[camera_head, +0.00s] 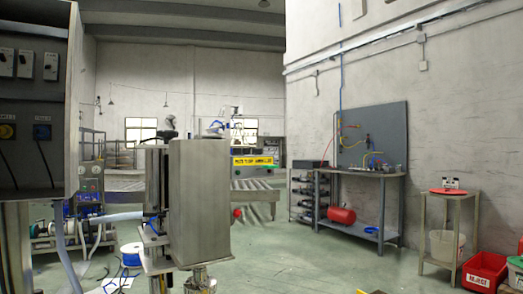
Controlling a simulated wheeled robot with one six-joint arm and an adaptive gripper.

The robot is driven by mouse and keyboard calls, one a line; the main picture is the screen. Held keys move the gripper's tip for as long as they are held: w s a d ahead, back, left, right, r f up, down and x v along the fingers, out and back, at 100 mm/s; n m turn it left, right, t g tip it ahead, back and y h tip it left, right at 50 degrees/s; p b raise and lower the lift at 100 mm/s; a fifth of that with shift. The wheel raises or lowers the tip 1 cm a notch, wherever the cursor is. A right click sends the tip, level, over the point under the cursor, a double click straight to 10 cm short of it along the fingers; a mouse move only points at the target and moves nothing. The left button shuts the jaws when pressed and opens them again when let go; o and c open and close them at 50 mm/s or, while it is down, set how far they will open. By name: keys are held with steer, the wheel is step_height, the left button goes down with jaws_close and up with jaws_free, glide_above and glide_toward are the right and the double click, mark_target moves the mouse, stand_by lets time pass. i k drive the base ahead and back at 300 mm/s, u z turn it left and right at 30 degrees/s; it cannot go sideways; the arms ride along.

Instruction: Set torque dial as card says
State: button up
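I cannot make out a torque dial or a readable card in the head view. A small pale item with dark marks (450,183) stands on a red round plate on the stool at the right; I cannot tell whether it is the card. A tall steel housing (200,200) stands in the middle foreground, and a dial on its hidden sides would not show. My gripper is not in view.
A workbench (360,173) with a grey back panel stands along the right wall, with a red tank (341,215) below. A stool (447,197), a white bucket and red bins (484,271) stand at right. Green floor (300,262) is clear centre-right.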

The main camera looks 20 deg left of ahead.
mark_target(236, 151)
steer(key=u, duration=0.55)
steer(key=i, duration=0.9)
steer(key=u, duration=0.8)
